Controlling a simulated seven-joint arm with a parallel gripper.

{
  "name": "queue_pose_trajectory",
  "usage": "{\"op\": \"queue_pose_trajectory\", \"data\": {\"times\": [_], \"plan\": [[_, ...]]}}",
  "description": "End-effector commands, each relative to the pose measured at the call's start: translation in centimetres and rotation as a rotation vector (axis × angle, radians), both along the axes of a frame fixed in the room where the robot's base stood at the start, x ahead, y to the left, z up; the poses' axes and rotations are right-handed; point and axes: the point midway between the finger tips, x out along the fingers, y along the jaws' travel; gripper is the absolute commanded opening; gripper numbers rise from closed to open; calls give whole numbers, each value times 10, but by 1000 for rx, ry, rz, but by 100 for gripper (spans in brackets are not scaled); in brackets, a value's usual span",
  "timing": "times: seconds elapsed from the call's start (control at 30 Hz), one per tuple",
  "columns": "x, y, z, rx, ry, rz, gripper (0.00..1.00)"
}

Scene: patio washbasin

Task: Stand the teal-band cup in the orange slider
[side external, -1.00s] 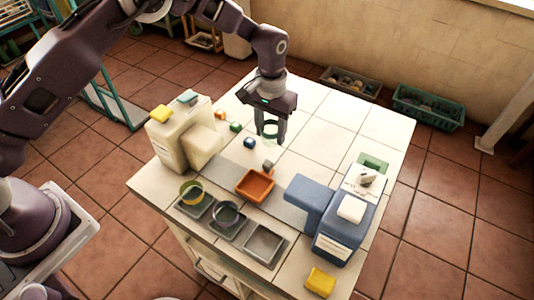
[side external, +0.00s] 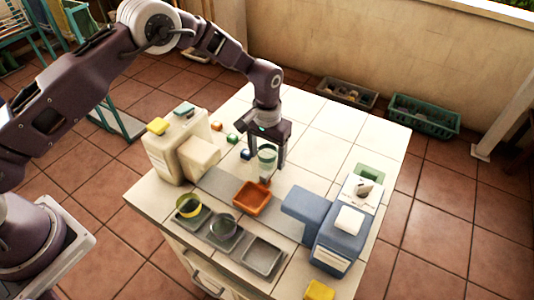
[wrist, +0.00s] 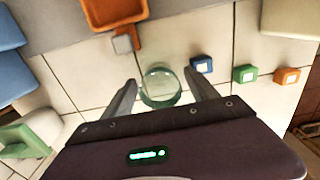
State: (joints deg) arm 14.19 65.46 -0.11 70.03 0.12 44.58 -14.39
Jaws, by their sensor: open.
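The teal-band cup (side external: 267,158) is see-through with a teal-green band and appears upright on the pale tiled top, just behind the orange slider. My gripper (side external: 268,162) points down around it. In the wrist view the cup (wrist: 160,86) is between the two open fingers (wrist: 163,92), with a gap on each side. The orange slider (side external: 252,198) is a shallow open tray, empty, on the grey strip. In the wrist view the slider (wrist: 115,12) is cut off at the top, with its grey knob (wrist: 122,44) pointing towards the cup.
Small blue (wrist: 202,64), green (wrist: 245,74) and orange (wrist: 287,75) blocks stand right of the cup in the wrist view. A blue machine (side external: 335,235) is right of the slider, a cream one (side external: 175,150) left. Grey trays (side external: 263,256) line the front. The back tiles are clear.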

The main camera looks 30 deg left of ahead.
Motion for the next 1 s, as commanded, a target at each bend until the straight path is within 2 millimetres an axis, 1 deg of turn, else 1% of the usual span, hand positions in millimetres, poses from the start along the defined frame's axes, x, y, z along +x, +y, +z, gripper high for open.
{"op": "queue_pose_trajectory", "data": {"times": [0.07,0.17,0.4,0.5,0.63,0.9,0.97,1.0], "plan": [[0,0,3,0,-1,0,68],[1,0,18,-1,-3,0,68],[1,0,84,-1,-5,-1,68],[1,0,105,0,-3,-1,68],[0,0,120,0,-2,0,68],[0,0,124,0,0,0,68],[-1,3,133,-3,-10,1,68],[-4,7,147,-6,-23,3,68]]}}
